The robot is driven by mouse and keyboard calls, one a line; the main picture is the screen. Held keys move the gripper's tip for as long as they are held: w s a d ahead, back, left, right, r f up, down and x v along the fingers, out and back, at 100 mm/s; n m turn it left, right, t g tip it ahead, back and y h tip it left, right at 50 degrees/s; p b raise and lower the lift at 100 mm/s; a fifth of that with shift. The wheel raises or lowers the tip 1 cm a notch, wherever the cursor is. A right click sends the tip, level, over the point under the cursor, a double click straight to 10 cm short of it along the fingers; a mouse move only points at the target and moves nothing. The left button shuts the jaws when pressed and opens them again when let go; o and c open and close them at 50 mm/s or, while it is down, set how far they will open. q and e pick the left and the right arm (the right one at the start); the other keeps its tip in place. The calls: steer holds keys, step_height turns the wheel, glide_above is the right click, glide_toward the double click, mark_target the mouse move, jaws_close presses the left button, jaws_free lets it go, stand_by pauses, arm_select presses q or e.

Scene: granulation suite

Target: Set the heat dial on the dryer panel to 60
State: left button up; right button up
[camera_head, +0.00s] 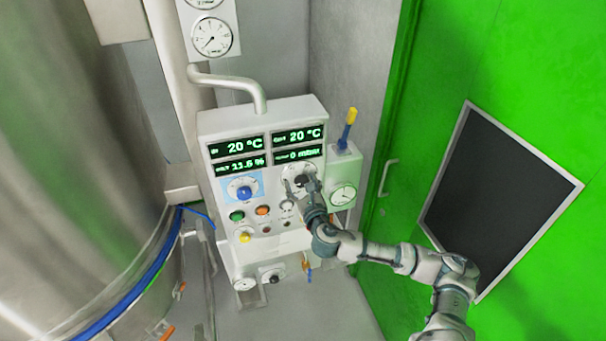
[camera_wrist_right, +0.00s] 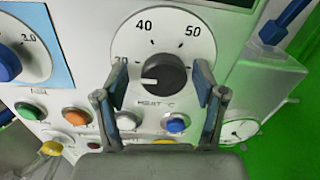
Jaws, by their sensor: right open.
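The heat dial (camera_wrist_right: 166,74) is a black knob on a round white scale marked 40 and 50, with another number partly hidden at its left. Its white pointer mark is on the left side of the knob, toward the lower left of the scale. It also shows on the dryer panel (camera_head: 223,124) in the head view, partly covered by my right gripper (camera_head: 303,188). In the wrist view my right gripper (camera_wrist_right: 161,84) is open, one finger to each side of the knob. I cannot tell whether either finger touches it. My left gripper is out of view.
A blue knob (camera_head: 243,192) on a second dial and several coloured buttons sit beside and below the heat dial. A blue and yellow lever (camera_head: 348,130) stands at the panel's right. A large steel vessel (camera_head: 75,190) fills the left; a green door (camera_head: 520,90) is at right.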

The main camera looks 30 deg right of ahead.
steer(key=shift+r, duration=0.1)
steer(key=shift+s+r, duration=0.1)
steer(key=shift+s, duration=0.2)
steer(key=shift+c, duration=0.7)
steer(key=shift+d, duration=0.15)
steer(key=c, duration=1)
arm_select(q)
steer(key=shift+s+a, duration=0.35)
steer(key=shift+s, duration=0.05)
